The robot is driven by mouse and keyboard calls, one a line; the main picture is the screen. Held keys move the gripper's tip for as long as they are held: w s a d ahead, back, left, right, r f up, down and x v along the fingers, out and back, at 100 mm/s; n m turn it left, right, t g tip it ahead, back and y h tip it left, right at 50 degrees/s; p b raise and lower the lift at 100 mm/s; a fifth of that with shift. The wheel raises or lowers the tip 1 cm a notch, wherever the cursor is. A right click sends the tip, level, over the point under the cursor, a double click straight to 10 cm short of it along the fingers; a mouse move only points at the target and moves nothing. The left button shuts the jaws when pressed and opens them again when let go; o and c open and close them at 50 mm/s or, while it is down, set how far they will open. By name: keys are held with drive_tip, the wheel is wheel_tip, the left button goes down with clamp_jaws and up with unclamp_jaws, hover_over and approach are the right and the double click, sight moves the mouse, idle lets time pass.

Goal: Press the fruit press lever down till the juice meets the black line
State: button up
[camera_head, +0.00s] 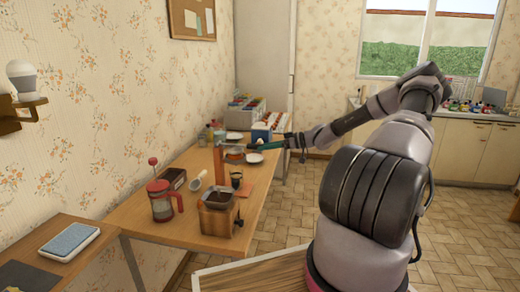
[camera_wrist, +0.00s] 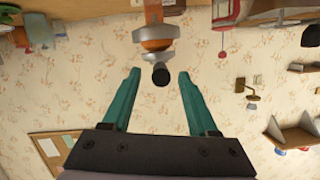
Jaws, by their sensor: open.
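The fruit press (camera_head: 219,166) stands on the wooden table as an upright orange-brown column, small in the head view. In the wrist view, which is upside down, the press (camera_wrist: 155,32) shows orange and grey parts at the top. A metal lever ends in a black knob (camera_wrist: 161,76). My gripper (camera_wrist: 159,74) is open and empty, its teal fingers apart. The knob appears between the fingertips in the picture; I cannot tell how far beyond them it is. In the head view, my gripper (camera_head: 283,144) is right of the press. Neither juice nor a black line can be made out.
On the table's (camera_head: 140,215) near part are a wooden coffee grinder (camera_head: 215,218), a red French press (camera_head: 160,203), a white scoop (camera_head: 196,183) and a dark cup (camera_head: 236,177). Boxes (camera_head: 243,110) stand at the far end. The floor right of the table is clear.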

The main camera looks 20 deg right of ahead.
drive_tip(key=v, duration=0.8)
drive_tip(key=shift+f, duration=0.1)
drive_tip(key=s+a+r+m+g+h, duration=0.3)
drive_tip(key=s+a+r+g+h, duration=0.4)
drive_tip(key=s+a, duration=0.35)
drive_tip(key=s+a+r+m+t+h, duration=0.2)
drive_tip(key=s+r+m, duration=0.3)
drive_tip(key=s+r, duration=0.6)
drive_tip(key=s+a+r+m+t+h, duration=0.2)
drive_tip(key=s+r+m+t, duration=0.3)
drive_tip(key=s+r, duration=0.5)
drive_tip(key=shift+s+a+r+m, duration=0.35)
drive_tip(key=shift+s+m, duration=0.25)
drive_tip(key=shift+m, duration=0.1)
drive_tip(key=shift+h, duration=0.3)
drive_tip(key=shift+c, duration=0.2)
